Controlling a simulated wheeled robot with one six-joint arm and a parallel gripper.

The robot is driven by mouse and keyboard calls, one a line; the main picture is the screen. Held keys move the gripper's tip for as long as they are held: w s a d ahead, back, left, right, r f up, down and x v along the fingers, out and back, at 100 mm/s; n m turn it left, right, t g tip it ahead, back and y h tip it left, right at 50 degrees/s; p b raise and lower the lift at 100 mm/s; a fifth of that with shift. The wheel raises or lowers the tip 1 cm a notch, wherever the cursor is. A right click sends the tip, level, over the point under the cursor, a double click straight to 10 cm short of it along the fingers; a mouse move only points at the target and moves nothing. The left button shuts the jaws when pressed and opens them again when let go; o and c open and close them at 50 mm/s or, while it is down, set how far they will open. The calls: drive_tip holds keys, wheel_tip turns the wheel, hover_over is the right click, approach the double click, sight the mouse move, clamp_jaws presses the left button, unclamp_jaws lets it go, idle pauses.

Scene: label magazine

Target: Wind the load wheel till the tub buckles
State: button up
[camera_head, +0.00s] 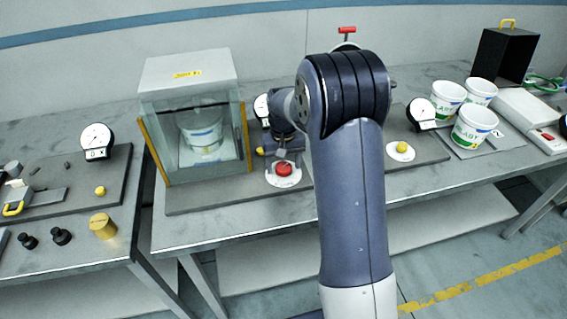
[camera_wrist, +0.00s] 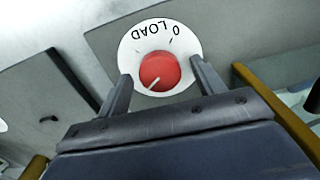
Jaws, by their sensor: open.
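The load wheel (camera_head: 284,169) is a red knob on a round white plate in front of the cabinet's right side. In the wrist view the wheel (camera_wrist: 160,70) shows a white line pointing lower left, with "LOAD" and "0" printed upside down on the plate. My gripper (camera_wrist: 159,76) is open, with one finger on each side of the wheel; I cannot tell whether they touch it. In the head view my gripper (camera_head: 286,155) is just over the wheel, partly hidden by my arm. The tub (camera_head: 203,132) is white, upright inside the glass cabinet, with no clear buckle visible.
The glass cabinet (camera_head: 191,75) with yellow edges stands close left of my gripper. A round gauge (camera_head: 262,106) behind it is partly hidden by my arm. Several white tubs (camera_head: 474,127) stand at the right. Another bench with a gauge (camera_head: 96,140) is at the left.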

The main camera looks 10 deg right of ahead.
sight(284, 166)
wheel_tip(284, 166, up, 11)
drive_tip(key=b, duration=0.1)
drive_tip(key=shift+f, duration=0.15)
idle(0.3)
wheel_tip(284, 166, down, 11)
drive_tip(key=shift+p, duration=0.55)
